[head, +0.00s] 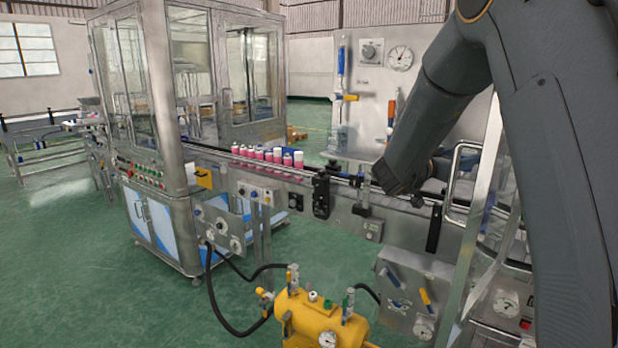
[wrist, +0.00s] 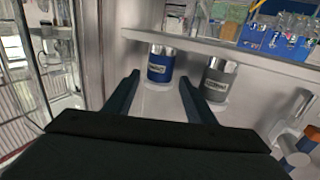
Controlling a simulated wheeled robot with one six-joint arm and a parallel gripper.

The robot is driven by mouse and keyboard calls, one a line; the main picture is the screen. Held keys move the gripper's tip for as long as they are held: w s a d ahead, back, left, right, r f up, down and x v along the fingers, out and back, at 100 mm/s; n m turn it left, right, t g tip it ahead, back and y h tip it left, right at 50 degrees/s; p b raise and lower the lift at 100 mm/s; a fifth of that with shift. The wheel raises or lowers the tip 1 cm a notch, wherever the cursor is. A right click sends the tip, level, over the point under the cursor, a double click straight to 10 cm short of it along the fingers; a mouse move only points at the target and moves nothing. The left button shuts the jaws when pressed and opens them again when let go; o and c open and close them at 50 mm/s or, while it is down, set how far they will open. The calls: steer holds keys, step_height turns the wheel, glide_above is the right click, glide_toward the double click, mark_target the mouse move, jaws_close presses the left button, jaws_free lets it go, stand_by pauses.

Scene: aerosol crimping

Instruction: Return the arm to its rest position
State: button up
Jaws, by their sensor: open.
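My arm fills the right side of the head view. Its far end is near the conveyor there, and my gripper's fingers cannot be made out in that view. In the wrist view my gripper (wrist: 158,97) shows two dark fingers spread apart, with nothing between them. Beyond the fingertips stand a blue labelled canister (wrist: 160,66) and a grey labelled canister (wrist: 217,80) on a pale surface. The fingers appear apart from both canisters.
The conveyor (head: 335,176) carries a row of pink cans (head: 268,155). A glass-walled machine (head: 190,120) stands left and a yellow tank (head: 320,322) in front. Blue bins (wrist: 272,38) sit at the wrist view's upper right. Green floor (head: 80,270) is open at left.

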steer(key=shift+s+r, duration=0.1)
steer(key=shift+r, duration=0.75)
steer(key=shift+f, duration=0.15)
